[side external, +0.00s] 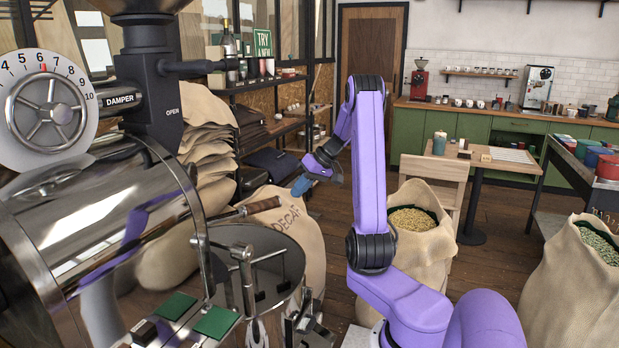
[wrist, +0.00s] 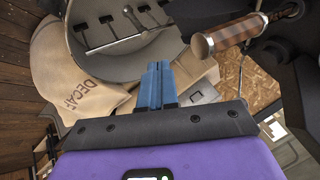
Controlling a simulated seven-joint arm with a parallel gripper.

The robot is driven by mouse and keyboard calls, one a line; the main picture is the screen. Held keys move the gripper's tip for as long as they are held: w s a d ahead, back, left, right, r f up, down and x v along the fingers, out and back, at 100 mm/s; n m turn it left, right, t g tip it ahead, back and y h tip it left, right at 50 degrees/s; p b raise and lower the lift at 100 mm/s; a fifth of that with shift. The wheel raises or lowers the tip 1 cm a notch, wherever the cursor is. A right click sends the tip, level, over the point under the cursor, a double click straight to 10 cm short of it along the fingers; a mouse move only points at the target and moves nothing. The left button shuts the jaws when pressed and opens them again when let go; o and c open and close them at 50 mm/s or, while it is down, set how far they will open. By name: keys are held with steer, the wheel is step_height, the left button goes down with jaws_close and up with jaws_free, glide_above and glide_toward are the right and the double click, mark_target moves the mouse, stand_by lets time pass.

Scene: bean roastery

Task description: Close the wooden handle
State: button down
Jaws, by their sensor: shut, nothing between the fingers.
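The wooden handle (side external: 262,204) sticks out to the right from the front of the roasting machine, above the round cooling tray (side external: 290,248). In the wrist view, the wooden handle (wrist: 232,33) lies at the upper right, with a metal cap at its near end. My gripper (side external: 300,187) is above and to the right of the handle in the side view, apart from it. In the wrist view, my gripper's blue fingers (wrist: 157,66) are together and empty, to the left of the handle. The handle's far end runs into dark machine parts.
The roaster's shiny drum (side external: 100,215) fills the left of the side view. Stacked sacks (side external: 207,135) and a DECAF sack (side external: 308,250) stand behind the tray. An open bean sack (side external: 425,258) stands right of my arm. The air around my gripper looks clear.

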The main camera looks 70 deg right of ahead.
mark_target(250, 204)
steer(key=shift+w+a+f, duration=0.1)
steer(key=shift+w+a, duration=0.5)
steer(key=shift+a, duration=0.3)
steer(key=shift+w+a+f, duration=0.1)
steer(key=shift+w+a, duration=0.5)
steer(key=shift+a, duration=0.25)
steer(key=w+a, duration=0.2)
steer(key=a, duration=0.1)
steer(key=w+a, duration=0.2)
steer(key=a, duration=0.1)
steer(key=w+a, duration=0.2)
steer(key=a, duration=0.1)
steer(key=shift+w+a, duration=0.15)
steer(key=shift+a, duration=0.2)
